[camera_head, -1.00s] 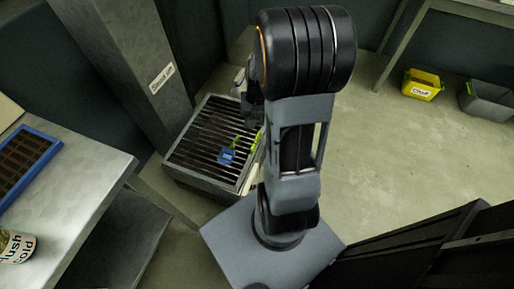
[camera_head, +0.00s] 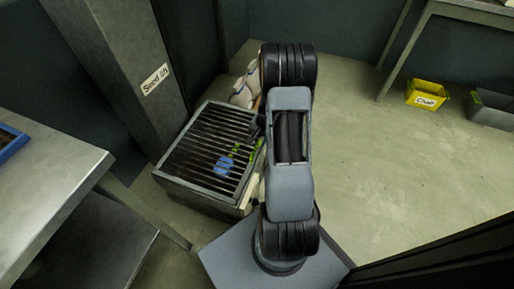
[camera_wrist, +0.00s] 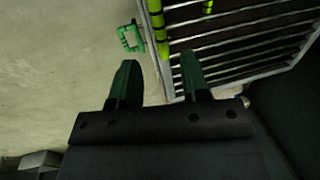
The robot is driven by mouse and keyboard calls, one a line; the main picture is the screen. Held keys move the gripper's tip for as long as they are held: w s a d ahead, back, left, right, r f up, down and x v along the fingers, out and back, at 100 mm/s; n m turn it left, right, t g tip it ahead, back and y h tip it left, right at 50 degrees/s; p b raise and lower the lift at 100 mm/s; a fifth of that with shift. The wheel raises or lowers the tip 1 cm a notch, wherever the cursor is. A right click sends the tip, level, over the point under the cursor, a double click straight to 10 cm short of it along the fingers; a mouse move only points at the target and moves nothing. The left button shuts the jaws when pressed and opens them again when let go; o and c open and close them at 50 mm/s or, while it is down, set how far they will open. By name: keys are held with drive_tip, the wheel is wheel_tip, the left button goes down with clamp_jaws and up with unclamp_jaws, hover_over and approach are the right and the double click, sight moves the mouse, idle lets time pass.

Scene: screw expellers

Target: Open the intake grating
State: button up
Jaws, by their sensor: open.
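The intake grating (camera_head: 208,137) is a framed set of dark parallel bars on a low metal box, left of my arm in the head view. It lies flat and looks closed. Yellow-green marks (camera_head: 257,150) show along its right edge. In the wrist view the grating's bars (camera_wrist: 235,42) fill the upper right, with a yellow-green banded bar (camera_wrist: 157,25) along its left side. My gripper (camera_wrist: 158,70) is open, its two dark green fingers pointing toward this edge. In the head view my arm hides most of the gripper.
A blue object (camera_head: 223,165) shows at the grating. A labelled metal column (camera_head: 120,70) and pale sacks (camera_head: 243,88) stand close by. A workbench (camera_head: 45,180) is at left. Floor right of my arm is clear, with a yellow bin (camera_head: 426,96) beyond.

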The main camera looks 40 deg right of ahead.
sight(256, 146)
drive_tip(key=f, duration=0.2)
drive_tip(key=f+b, duration=0.1)
drive_tip(key=f, duration=0.1)
drive_tip(key=w+f+b, duration=0.1)
drive_tip(key=f, duration=0.1)
drive_tip(key=shift+a+f, duration=0.2)
drive_tip(key=shift+a, duration=0.15)
drive_tip(key=shift+c, duration=0.3)
clamp_jaws()
